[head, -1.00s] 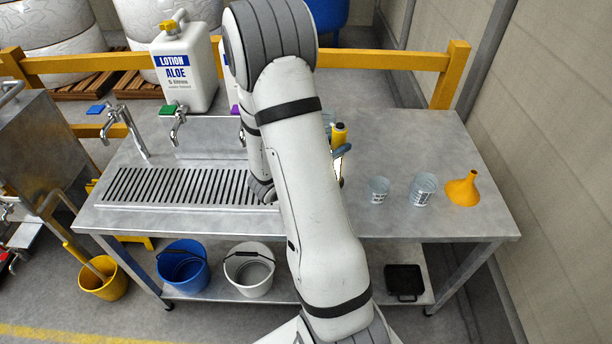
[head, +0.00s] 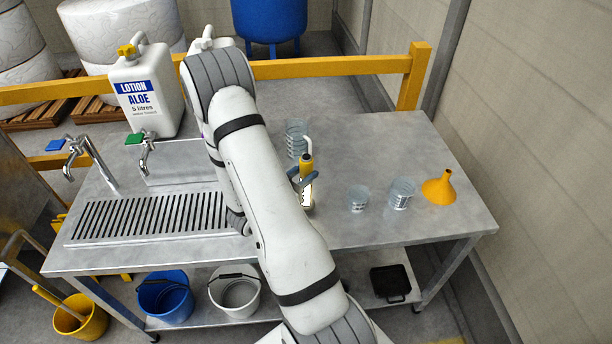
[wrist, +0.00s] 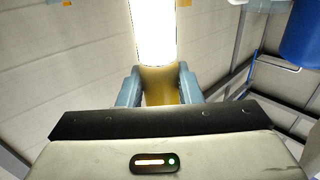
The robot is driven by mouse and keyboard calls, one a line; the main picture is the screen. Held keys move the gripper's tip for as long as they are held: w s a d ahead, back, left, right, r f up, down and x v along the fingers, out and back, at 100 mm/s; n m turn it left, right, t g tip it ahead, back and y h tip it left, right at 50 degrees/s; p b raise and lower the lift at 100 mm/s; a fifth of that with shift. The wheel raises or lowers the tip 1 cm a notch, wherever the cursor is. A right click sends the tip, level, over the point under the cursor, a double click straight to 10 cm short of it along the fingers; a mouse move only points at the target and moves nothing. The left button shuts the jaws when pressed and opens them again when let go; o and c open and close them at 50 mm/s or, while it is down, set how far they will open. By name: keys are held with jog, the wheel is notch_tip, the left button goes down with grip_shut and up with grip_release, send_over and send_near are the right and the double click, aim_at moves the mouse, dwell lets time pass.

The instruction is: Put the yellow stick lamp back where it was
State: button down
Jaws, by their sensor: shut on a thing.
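The yellow stick lamp (head: 306,163) has a yellow body and a lit white tube. In the head view it is upright over the steel table (head: 350,215), right of my forearm. My gripper (head: 301,181) is shut on the lamp. In the wrist view the two blue-grey fingers of my gripper (wrist: 159,85) close on the yellow part of the lamp, and the glowing tube (wrist: 153,30) extends past them. My arm hides part of the table. I cannot tell whether the lamp touches the tabletop.
A clear jug (head: 296,138) stands just behind the lamp. Two clear beakers (head: 358,200) (head: 401,192) and an orange funnel (head: 439,188) stand to the right. A lotion can (head: 145,90) and taps (head: 147,153) are at the left. The table's back right is free.

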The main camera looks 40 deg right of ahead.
jog(key=shift+f, duration=0.9)
jog(key=shift+f, duration=0.2)
jog(key=c, duration=1)
grip_release()
jog(key=shift+r, duration=0.1)
